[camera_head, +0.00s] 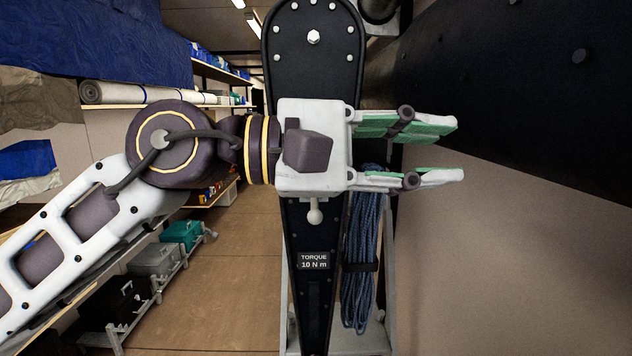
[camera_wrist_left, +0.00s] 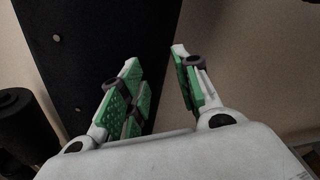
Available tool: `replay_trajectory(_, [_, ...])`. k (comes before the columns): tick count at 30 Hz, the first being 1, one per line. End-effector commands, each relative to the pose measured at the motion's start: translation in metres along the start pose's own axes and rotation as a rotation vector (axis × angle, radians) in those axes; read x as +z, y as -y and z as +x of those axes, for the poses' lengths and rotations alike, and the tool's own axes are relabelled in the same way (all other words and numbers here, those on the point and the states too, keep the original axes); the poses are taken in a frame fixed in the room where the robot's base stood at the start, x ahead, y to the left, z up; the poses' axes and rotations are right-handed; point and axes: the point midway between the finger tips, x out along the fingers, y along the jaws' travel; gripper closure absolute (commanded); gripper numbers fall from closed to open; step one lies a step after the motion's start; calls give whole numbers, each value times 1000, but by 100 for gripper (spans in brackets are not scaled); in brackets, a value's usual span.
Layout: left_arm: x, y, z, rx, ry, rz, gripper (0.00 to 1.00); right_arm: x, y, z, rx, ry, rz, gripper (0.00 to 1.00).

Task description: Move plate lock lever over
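A long black plate (camera_head: 312,82) with bright bolts stands upright at centre in the head view, labelled "TORQUE 10 N m". A small pale knob (camera_head: 315,215) shows on the plate just below my gripper's body; I cannot tell whether it is the lock lever's end, as my gripper hides the plate there. My left gripper (camera_head: 458,150) extends across the front of the plate, its fingers pointing right past the plate's edge. It is open, with green pads and nothing between them; the left wrist view also shows it empty (camera_wrist_left: 155,56). My right gripper is out of view.
A coil of blue rope (camera_head: 362,260) hangs just right of the plate. A large dark panel (camera_head: 510,75) fills the upper right. Shelves at left hold a rolled sheet (camera_head: 150,94) and cases (camera_head: 155,262). The floor (camera_head: 235,270) between shelves and plate is clear.

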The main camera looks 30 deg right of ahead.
Motion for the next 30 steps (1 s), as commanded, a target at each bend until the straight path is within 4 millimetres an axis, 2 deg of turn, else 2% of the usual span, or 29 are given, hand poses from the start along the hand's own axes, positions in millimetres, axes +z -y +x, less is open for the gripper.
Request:
replay_trajectory(6, [-13,23,14,-190,-116,181,68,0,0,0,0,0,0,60])
replay_trajectory(14, [-36,44,15,-422,-256,383,68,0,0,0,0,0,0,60])
replay_trajectory(23, [-65,54,-2,-696,-420,593,68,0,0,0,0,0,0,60])
replay_trajectory(30, [-83,49,-28,-921,-558,735,68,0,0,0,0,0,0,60])
